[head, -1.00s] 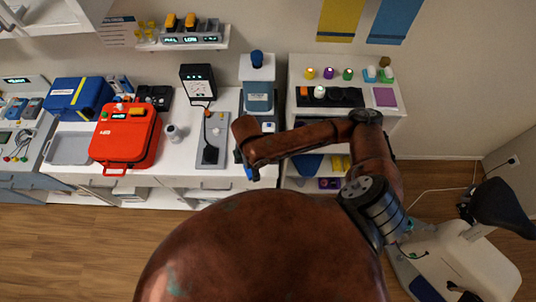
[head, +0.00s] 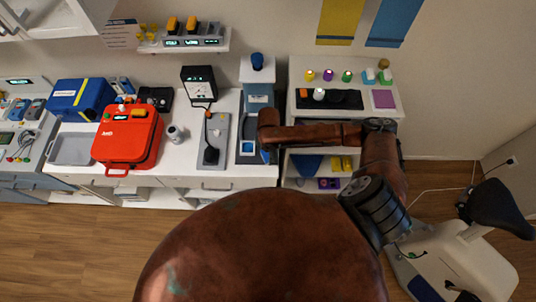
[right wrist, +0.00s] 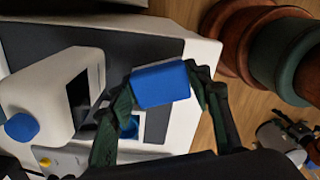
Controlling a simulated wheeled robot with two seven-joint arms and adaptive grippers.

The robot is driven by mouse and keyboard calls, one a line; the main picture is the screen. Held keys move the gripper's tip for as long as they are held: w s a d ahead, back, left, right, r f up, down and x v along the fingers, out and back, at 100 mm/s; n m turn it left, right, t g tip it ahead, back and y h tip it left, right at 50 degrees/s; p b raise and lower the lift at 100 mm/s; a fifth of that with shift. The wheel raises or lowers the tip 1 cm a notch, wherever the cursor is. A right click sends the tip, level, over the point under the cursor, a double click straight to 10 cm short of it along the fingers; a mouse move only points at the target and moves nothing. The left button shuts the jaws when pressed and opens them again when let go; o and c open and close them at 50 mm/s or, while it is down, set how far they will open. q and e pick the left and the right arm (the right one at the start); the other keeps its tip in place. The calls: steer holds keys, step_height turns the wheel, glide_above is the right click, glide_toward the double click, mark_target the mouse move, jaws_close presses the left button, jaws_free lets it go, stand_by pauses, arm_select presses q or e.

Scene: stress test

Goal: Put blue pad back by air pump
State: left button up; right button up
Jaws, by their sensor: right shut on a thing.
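The blue pad (right wrist: 161,84) is a small rounded blue block in the right wrist view. My right gripper (right wrist: 165,85) is shut on it, with a dark finger on each side. The pad is over the dark and white base of a device. In the head view the end of my right arm (head: 268,130) is at the right side of that device; the fingers and pad are mostly hidden there. The device (head: 257,90) is tall with a blue knob; I cannot tell if it is the air pump. My left gripper is not in view.
A grey plate with a black pad (head: 211,148) and a black meter (head: 199,84) stand left of the device. A red case (head: 127,138) is further left. A shelf unit (head: 395,100) stands to the right, with a stationary bike (head: 460,255) in front.

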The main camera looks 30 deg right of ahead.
steer(key=shift+f, duration=0.6)
steer(key=o, duration=1.1)
steer(key=shift+f, duration=0.1)
step_height(320, 180, up, 12)
steer(key=shift+b, duration=0.45)
